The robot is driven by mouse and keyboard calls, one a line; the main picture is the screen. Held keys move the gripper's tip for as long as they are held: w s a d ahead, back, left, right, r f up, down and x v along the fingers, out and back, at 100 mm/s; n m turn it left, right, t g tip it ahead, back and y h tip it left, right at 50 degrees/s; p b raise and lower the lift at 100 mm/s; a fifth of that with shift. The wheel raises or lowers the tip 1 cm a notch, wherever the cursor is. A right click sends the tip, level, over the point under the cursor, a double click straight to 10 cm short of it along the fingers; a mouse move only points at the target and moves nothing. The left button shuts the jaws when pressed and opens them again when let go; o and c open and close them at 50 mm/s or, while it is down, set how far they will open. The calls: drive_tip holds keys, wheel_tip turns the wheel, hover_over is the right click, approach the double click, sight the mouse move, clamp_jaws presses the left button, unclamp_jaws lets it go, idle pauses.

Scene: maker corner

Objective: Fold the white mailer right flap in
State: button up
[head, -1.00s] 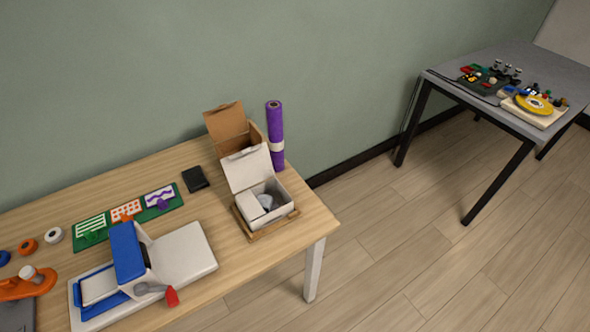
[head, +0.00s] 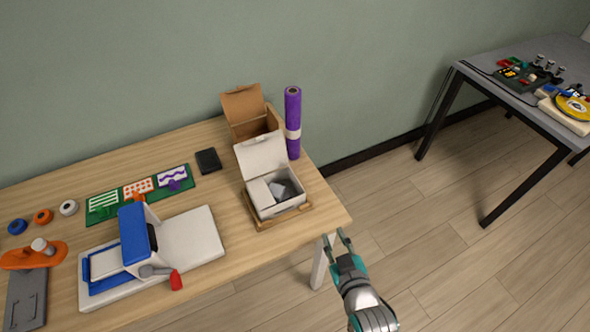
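The white mailer (head: 277,211) is a small open box near the right end of the wooden table. Its lid (head: 261,151) stands up at the back. A grey item (head: 287,189) shows inside, beside a white panel (head: 260,193) at the left of the opening. I cannot clearly make out the right flap at this size. The mailer sits on a brown wooden tray (head: 257,224). My gripper (head: 338,240) is open and empty, in front and to the right of the mailer, by the table's right edge and apart from the box.
A brown cardboard box (head: 250,110) and a purple roll (head: 293,125) stand behind the mailer. A blue and white press (head: 138,240) is to the left, with a black wallet-like item (head: 208,161) behind it. A grey table (head: 490,92) stands at right; the floor between is clear.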

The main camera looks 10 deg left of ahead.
drive_tip(key=w+a+r+n+y, duration=0.1)
drive_tip(key=w+a+r+n, duration=0.2)
drive_tip(key=w+a+r, duration=0.45)
drive_tip(key=shift+g, duration=0.4)
drive_tip(key=x, duration=1.2)
drive_tip(key=shift+a+f, duration=0.2)
drive_tip(key=shift+a, duration=0.2)
clamp_jaws()
